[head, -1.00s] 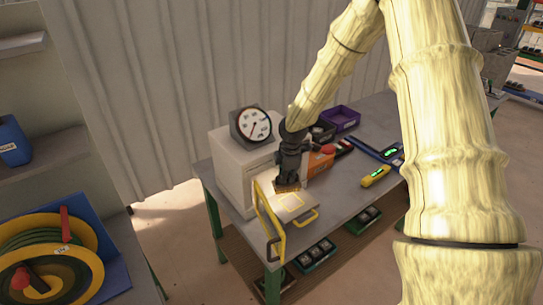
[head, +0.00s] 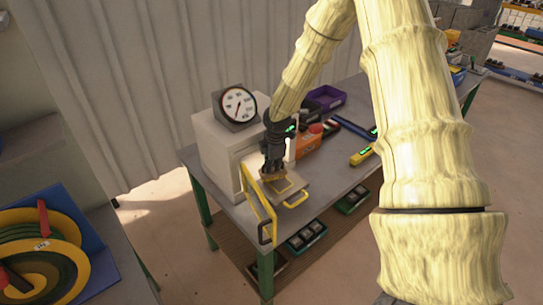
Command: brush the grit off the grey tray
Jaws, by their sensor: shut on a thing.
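The grey tray (head: 296,184) sticks out at the front of the white press, with a yellow outline on its top and a yellow handle (head: 296,200) at its front edge. My gripper (head: 272,168) is over the left and rear part of the tray. It is shut on a brush (head: 272,177), of which only a tan lower part shows. The brush is at or just above the tray's surface; contact cannot be made out. Grit is too small to tell at this size.
The white press (head: 215,145) carries a dial gauge (head: 238,105). Its yellow-framed door (head: 258,205) stands open left of the tray. An orange box (head: 308,142), a purple bin (head: 326,98) and a yellow device (head: 361,156) are to the right on the bench (head: 335,165).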

